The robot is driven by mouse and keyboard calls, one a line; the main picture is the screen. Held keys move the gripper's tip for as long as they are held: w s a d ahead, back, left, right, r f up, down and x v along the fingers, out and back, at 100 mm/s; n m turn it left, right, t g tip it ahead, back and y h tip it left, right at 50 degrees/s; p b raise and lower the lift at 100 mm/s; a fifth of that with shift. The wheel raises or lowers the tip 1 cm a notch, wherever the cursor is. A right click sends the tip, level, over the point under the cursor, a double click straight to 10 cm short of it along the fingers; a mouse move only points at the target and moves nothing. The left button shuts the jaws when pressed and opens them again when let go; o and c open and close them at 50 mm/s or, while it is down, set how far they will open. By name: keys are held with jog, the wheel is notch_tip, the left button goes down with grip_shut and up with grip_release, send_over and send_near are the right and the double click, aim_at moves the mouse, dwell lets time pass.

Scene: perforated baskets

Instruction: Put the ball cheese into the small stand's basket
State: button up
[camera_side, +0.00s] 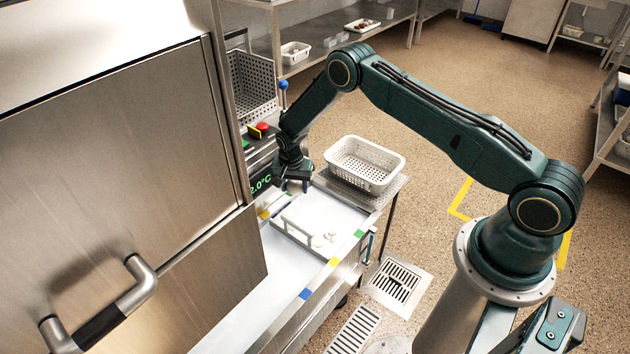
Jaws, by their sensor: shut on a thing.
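My gripper (293,184) points down above the far end of the white work surface, left of the white basket. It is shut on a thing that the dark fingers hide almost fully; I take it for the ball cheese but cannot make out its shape. The white perforated basket (345,172) sits upright on the small metal stand (385,197) at the far end of the counter. The gripper is outside this basket, apart from its near left wall.
A grey perforated basket (252,85) stands beside the steel machine (110,180). A red button (262,127) and blue knob (283,85) are near my wrist.

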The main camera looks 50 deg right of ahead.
jog(key=r, duration=0.6)
jog(key=shift+d+r, duration=0.35)
jog(key=shift+r, duration=0.05)
jog(key=s+d+m, duration=0.2)
jog(key=d, duration=0.6)
jog(key=s+d+m, duration=0.1)
jog(key=s+d, duration=0.2)
jog(key=d, duration=0.5)
jog(key=m, duration=0.3)
send_over(375, 180)
notch_tip(375, 180, down, 4)
jog(key=shift+a+f+g, duration=0.3)
jog(key=shift+a+f, duration=0.1)
jog(key=shift+f, duration=0.2)
jog(key=shift+f, duration=0.2)
jog(key=shift+f, duration=4.2)
jog(key=shift+f, duration=0.6)
jog(key=o, duration=0.8)
jog(key=shift+s, duration=0.1)
